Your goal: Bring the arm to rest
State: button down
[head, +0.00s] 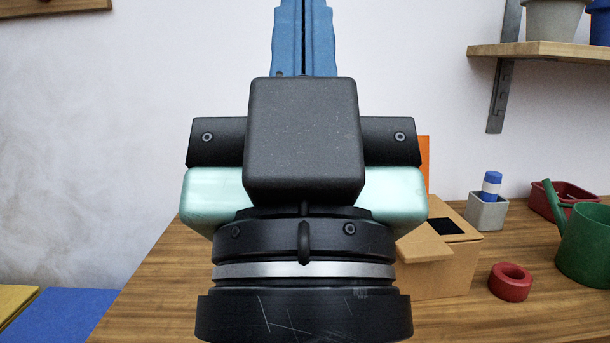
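My gripper (304,10) stands upright in the middle of the head view, close to the camera, with its fingers pointing up. Its two blue fingers lie side by side with only a thin dark line between them, so it looks shut. I see nothing held between them. The very tips reach the top edge of the picture and may be cut off. My dark wrist and the gripper body hide the middle of the wooden table (150,300). The gripper shows in front of the pale wall, apart from the things on the table.
Right of my wrist stand a tan box (432,275) with a dark opening, a grey pot (487,212) holding a blue-and-white cylinder (491,184), a red ring (510,282), a red tray (566,197) and a green watering can (588,245). A shelf (550,50) with pots hangs upper right.

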notch_tip(320, 180, up, 35)
jog(key=p, duration=3.5)
